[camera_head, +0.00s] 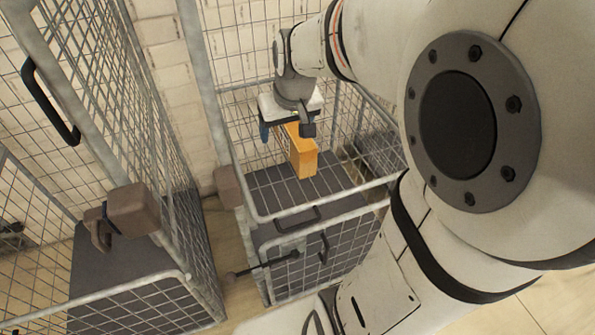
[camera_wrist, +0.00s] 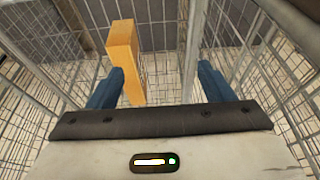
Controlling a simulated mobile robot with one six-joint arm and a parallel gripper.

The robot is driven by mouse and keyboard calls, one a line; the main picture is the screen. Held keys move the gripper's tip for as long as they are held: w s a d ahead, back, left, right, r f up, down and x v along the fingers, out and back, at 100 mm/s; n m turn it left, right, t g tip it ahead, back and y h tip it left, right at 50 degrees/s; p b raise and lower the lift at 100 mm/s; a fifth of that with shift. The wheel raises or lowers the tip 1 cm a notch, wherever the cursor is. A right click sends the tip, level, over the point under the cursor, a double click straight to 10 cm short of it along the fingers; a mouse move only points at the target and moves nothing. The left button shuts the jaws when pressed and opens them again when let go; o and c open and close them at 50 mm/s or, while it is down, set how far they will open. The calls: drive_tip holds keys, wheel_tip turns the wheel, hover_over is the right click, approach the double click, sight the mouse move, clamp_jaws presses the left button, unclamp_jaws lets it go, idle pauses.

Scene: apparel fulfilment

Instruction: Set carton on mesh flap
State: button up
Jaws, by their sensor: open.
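The carton (camera_head: 304,158) is an orange-yellow upright block over the dark mesh flap (camera_head: 265,199) of the right-hand cage cart. Its lower end appears to meet the flap, but I cannot tell for certain that it touches. My gripper (camera_head: 286,132) is directly above the carton, pointing down, and hides its upper part. In the wrist view, the carton (camera_wrist: 123,50) is close to the left blue finger of my open gripper (camera_wrist: 160,70). A wide gap separates it from the right finger. The mesh flap also shows behind it (camera_wrist: 160,38).
A second cage cart (camera_head: 120,270) with a dark base stands at the left, with a narrow floor gap between the carts. The right cart's wire walls and front rail (camera_head: 325,207) surround the flap. A brick wall (camera_head: 165,60) is behind.

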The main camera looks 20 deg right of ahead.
drive_tip(key=s+a, duration=0.2)
drive_tip(key=s, duration=1.1)
drive_tip(key=shift+s+a+g, duration=0.3)
drive_tip(key=shift+s+a, duration=0.05)
drive_tip(key=shift+s, duration=0.05)
